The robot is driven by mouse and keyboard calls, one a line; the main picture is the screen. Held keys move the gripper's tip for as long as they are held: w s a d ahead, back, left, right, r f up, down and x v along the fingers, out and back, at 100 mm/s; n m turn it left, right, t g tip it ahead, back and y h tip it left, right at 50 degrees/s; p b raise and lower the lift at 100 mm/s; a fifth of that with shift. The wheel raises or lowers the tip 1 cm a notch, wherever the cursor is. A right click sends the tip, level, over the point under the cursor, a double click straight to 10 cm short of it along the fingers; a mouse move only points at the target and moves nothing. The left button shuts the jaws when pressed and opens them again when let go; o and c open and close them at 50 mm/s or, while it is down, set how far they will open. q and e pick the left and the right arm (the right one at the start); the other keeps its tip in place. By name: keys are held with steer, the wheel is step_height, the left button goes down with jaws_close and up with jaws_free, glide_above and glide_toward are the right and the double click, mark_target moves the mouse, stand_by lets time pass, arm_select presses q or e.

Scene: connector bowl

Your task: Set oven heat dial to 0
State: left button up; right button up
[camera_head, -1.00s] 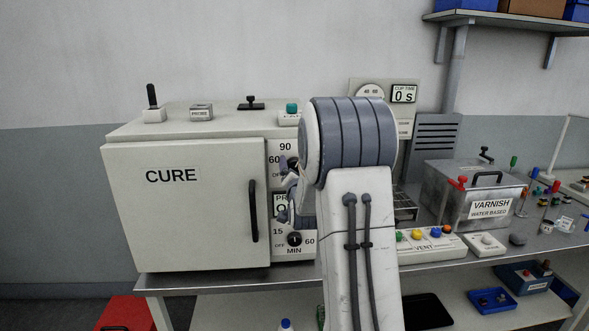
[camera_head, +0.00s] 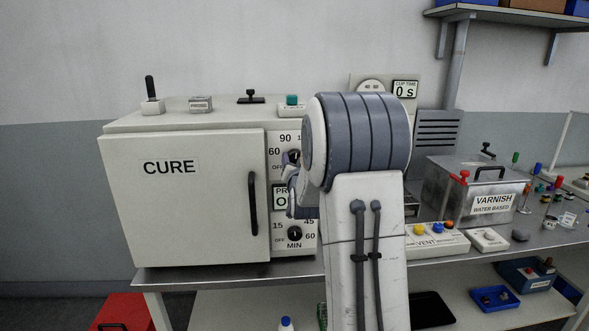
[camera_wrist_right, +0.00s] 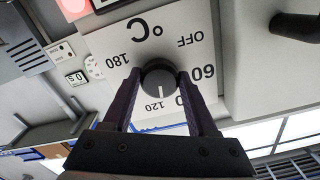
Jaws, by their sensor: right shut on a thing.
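The oven heat dial is a round black knob on the panel of the white CURE oven (camera_head: 190,218). In the right wrist view the dial (camera_wrist_right: 158,78) sits between the two fingertips of my right gripper (camera_wrist_right: 159,76), which is shut on it. That view shows the panel upside down, with OFF, 60, 120, 180 and °C around the dial. The dial's white line points at about 120. In the head view my right gripper (camera_head: 292,158) is at the upper dial, mostly hidden by my arm. My left gripper is not in view.
A lower MIN dial (camera_head: 295,233) and a display sit below on the same panel. The oven door with its black handle (camera_head: 253,203) is closed. A VENT button box (camera_head: 437,240) and a VARNISH tank (camera_head: 470,195) stand to the right.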

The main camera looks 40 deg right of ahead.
steer(key=n+b, duration=0.5)
steer(key=n, duration=0.1)
steer(key=shift+f+n, duration=0.1)
steer(key=shift+n, duration=0.2)
steer(key=n+b, duration=0.4)
steer(key=n, duration=0.2)
steer(key=shift+d, duration=0.1)
steer(key=n+b, duration=0.1)
steer(key=n, duration=0.3)
steer(key=shift+b, duration=0.3)
steer(key=n, duration=0.1)
steer(key=n+b, duration=0.1)
steer(key=n, duration=0.1)
steer(key=shift+r+n, duration=0.2)
steer(key=shift+n, duration=0.1)
steer(key=n, duration=0.3)
steer(key=shift+r+n+b, duration=0.1)
steer(key=shift+n+b, duration=0.3)
steer(key=shift+n, duration=1.4)
steer(key=o, duration=1.4)
steer(key=shift+c, duration=0.2)
